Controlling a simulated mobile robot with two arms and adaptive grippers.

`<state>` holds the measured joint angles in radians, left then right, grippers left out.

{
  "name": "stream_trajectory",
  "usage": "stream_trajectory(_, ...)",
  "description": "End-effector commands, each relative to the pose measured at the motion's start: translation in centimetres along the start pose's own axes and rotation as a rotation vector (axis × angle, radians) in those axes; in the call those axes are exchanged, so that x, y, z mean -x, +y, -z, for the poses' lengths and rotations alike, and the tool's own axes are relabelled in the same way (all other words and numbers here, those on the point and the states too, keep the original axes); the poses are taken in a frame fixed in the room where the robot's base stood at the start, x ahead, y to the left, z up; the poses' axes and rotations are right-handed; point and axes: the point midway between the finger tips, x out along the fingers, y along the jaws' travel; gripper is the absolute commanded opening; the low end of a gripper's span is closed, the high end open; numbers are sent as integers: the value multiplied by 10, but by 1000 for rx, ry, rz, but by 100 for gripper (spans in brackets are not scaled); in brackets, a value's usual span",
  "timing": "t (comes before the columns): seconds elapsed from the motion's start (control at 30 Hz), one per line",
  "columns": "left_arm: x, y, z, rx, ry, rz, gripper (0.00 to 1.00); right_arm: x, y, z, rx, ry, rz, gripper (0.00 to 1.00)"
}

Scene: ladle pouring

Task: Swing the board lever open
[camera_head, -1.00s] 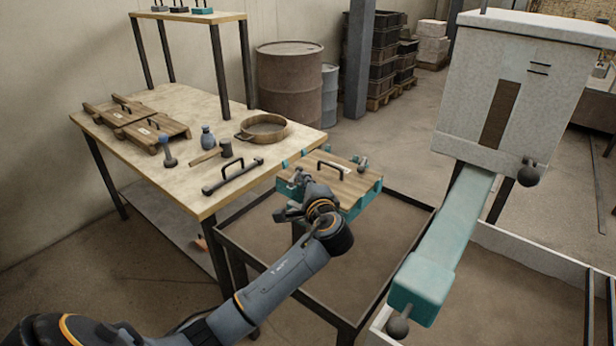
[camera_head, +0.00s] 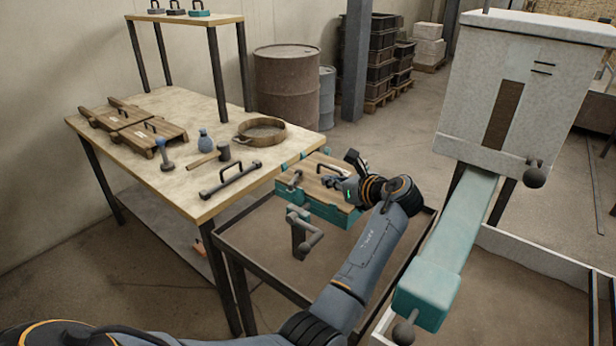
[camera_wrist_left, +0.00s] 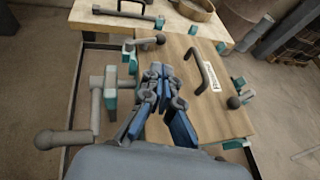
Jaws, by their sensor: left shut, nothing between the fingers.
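The wooden board (camera_head: 312,165) sits in a teal frame with teal clamps, over a dark-rimmed tray. A dark handle is on its top; the handle (camera_wrist_left: 203,70) also shows in the left wrist view. The grey board lever (camera_head: 303,232) stands at the board's near left side; in the left wrist view its knobbed grip (camera_wrist_left: 62,138) points left. My left gripper (camera_head: 345,178) is above the right part of the board, apart from the lever. In the left wrist view its fingers (camera_wrist_left: 163,82) are shut and empty. The gripper hides part of the board. My right gripper is not in view.
The tray (camera_head: 262,262) is open below.

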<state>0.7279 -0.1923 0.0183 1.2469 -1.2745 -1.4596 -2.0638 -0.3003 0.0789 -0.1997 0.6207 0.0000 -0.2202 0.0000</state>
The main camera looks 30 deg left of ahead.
Motion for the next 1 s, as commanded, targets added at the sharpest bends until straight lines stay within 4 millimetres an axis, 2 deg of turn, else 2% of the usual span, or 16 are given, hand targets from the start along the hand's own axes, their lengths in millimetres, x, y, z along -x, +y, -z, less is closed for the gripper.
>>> stream_trajectory(0.23,-1,0,0,1,0,0,0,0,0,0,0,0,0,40)
stream_trajectory(0.37,-9,1,0,0,0,-3,0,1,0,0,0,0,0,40)
stream_trajectory(0.8,-83,1,0,1,-1,-2,0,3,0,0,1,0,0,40)
stream_trajectory(1.0,-99,0,0,3,-1,0,0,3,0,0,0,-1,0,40)
